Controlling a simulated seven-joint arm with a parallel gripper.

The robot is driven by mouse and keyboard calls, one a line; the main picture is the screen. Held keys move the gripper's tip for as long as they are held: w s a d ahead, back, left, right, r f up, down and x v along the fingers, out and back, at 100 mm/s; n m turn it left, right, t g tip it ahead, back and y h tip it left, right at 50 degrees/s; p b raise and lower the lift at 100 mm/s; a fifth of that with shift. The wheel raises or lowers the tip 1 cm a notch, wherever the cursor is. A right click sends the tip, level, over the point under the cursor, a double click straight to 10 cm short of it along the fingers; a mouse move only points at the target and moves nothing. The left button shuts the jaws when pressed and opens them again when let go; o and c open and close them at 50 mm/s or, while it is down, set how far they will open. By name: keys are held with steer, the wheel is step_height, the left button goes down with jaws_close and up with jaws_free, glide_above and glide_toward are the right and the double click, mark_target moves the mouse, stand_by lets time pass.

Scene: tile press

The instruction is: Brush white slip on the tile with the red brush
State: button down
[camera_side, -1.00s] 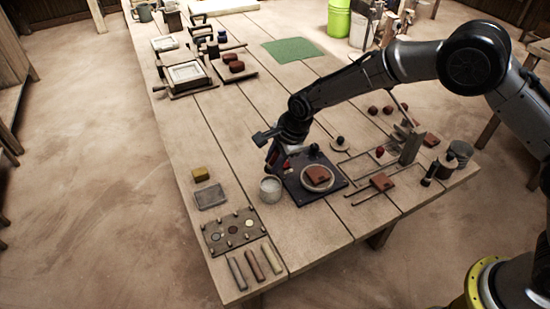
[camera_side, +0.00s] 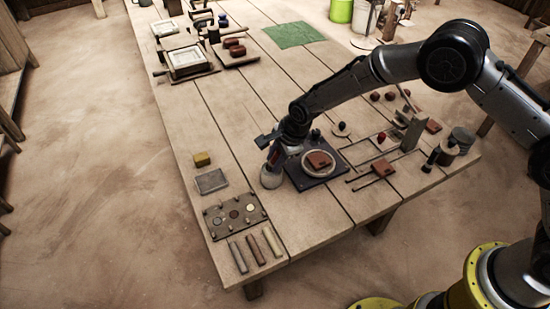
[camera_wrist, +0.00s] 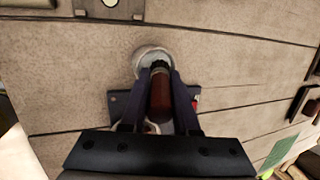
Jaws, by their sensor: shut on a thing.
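My gripper (camera_side: 276,160) is shut on the red brush, whose red-brown handle (camera_wrist: 160,100) shows between the fingers in the wrist view. The brush's dark lower end overlaps the pale round jar (camera_wrist: 146,56); how deep it reaches is hidden. In the side view, the jar (camera_side: 270,180) stands left of the dark base plate (camera_side: 312,180), right under my gripper. The red-brown tile (camera_side: 319,159) lies on a pale round disc on that plate. The wrist view shows the plate partly, behind my fingers.
A yellow sponge (camera_side: 202,159), a grey tray (camera_side: 211,181) and a plate with round spots (camera_side: 235,215) lie to the left. A metal rack with an upright post (camera_side: 413,133) stands to the right. Bare table lies behind the sponge.

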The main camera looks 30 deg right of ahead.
steer(key=shift+f, duration=0.65)
stand_by(1.4)
steer(key=shift+r, duration=0.1)
steer(key=shift+r, duration=3.45)
